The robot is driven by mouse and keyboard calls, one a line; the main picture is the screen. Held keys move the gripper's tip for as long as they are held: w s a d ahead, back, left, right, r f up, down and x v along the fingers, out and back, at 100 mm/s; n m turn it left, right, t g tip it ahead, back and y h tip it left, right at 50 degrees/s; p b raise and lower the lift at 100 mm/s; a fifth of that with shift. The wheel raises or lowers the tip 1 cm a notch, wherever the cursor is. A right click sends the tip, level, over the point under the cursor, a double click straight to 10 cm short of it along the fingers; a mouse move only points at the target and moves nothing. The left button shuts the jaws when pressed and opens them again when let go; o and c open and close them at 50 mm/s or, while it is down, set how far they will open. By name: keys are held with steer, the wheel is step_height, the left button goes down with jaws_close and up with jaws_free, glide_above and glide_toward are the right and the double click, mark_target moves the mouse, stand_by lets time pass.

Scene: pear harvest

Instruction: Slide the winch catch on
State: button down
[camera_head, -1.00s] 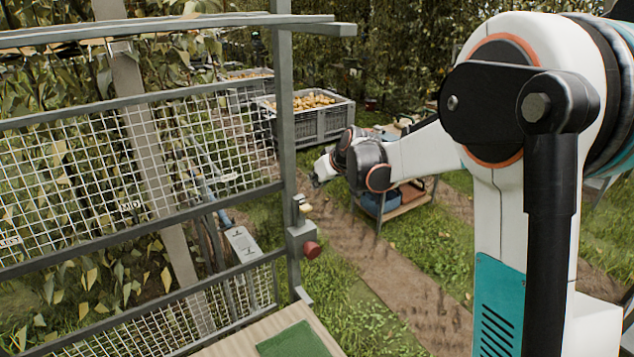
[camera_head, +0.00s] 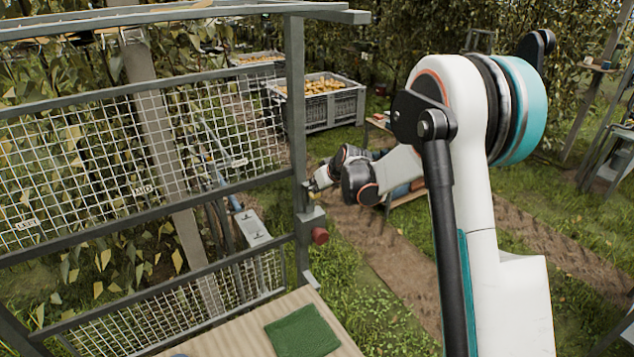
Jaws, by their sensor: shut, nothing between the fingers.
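A grey box (camera_head: 309,220) is fixed to the upright post of the mesh frame, with a round red knob (camera_head: 320,236) on its lower right. A small pale fitting sits on the post just above the box, partly hidden by my gripper; I cannot tell for sure that it is the winch catch, or its position. My gripper (camera_head: 313,186) is shut and empty, at the post just above the grey box. It looks very close to the fitting, but I cannot tell whether it touches.
The mesh frame (camera_head: 150,197) with its rails fills the left. A green mat (camera_head: 302,331) lies on the board below. Behind stand grey crates of pears (camera_head: 335,108) and a low wooden table (camera_head: 405,195).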

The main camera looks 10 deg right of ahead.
mark_target(317, 195)
step_height(317, 195, down, 4)
steer(key=b, duration=0.3)
steer(key=shift+s+r, duration=0.1)
steer(key=shift+r, duration=0.15)
stand_by(0.3)
steer(key=shift+r, duration=0.3)
step_height(317, 195, up, 3)
steer(key=shift+a+p, duration=0.1)
steer(key=shift+p, duration=0.5)
steer(key=b+v, duration=0.1)
steer(key=v, duration=0.9)
steer(key=shift+r, duration=0.2)
